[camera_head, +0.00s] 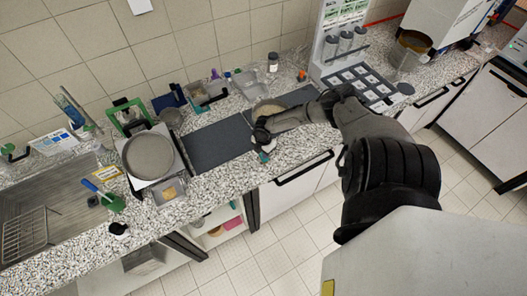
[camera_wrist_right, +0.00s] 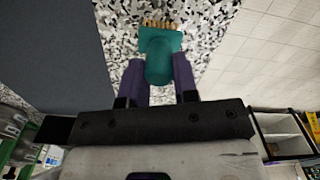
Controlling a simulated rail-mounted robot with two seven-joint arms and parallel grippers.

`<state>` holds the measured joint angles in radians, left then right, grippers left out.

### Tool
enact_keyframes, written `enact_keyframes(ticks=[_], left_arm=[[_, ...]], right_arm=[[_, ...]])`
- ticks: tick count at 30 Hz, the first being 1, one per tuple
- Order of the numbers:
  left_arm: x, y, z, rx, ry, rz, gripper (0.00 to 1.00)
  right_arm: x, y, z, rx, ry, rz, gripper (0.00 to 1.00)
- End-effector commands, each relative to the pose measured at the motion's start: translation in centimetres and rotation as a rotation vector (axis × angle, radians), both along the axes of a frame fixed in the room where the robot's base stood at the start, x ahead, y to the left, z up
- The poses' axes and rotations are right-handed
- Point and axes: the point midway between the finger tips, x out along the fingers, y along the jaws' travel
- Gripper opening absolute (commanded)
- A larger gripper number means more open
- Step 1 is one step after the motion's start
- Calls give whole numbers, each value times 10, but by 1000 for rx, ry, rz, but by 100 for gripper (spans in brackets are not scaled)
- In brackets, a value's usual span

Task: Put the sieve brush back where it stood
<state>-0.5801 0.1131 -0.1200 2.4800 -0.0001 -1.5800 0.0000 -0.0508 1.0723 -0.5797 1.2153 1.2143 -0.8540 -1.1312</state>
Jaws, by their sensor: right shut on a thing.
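The sieve brush is teal with a row of tan bristles. In the right wrist view the brush (camera_wrist_right: 161,52) sits between the two purple fingers of my right gripper (camera_wrist_right: 160,70), which is shut on it. Its bristles point to the top of the picture, over the speckled counter. In the head view my right gripper (camera_head: 262,138) is at the counter's front edge, right of the dark mat. A small teal part of the brush (camera_head: 264,156) shows below it. I cannot tell whether the brush touches the counter. My left gripper is not in view.
A dark mat (camera_head: 215,147) lies left of my right gripper. A round grey sieve pan (camera_head: 150,154) and a green scoop-like tool with blue handle (camera_head: 113,203) are further left. A slotted tray (camera_head: 360,86) stands right. Bottles and bins line the wall.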

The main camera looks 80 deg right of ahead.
Motion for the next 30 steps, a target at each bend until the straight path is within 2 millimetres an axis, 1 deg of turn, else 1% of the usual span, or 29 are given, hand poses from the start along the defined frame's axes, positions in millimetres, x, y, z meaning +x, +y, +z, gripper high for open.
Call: enact_keyframes(ticks=[3, 10, 14, 15, 21, 22, 30], left_arm=[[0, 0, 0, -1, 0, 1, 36], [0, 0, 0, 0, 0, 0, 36], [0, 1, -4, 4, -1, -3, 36], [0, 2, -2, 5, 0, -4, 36], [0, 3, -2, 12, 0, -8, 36], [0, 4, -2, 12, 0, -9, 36], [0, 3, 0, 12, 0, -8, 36]], right_arm=[[0, 0, -3, -1, 0, 1, 4], [0, 0, -4, -1, 0, 1, 4], [0, 0, -8, -1, 0, 1, 4], [0, 0, -6, -1, 0, 1, 31], [0, 0, -6, -1, 0, 1, 51], [0, 0, -6, -1, 0, 1, 53], [0, 0, -4, -1, 0, 1, 53]])
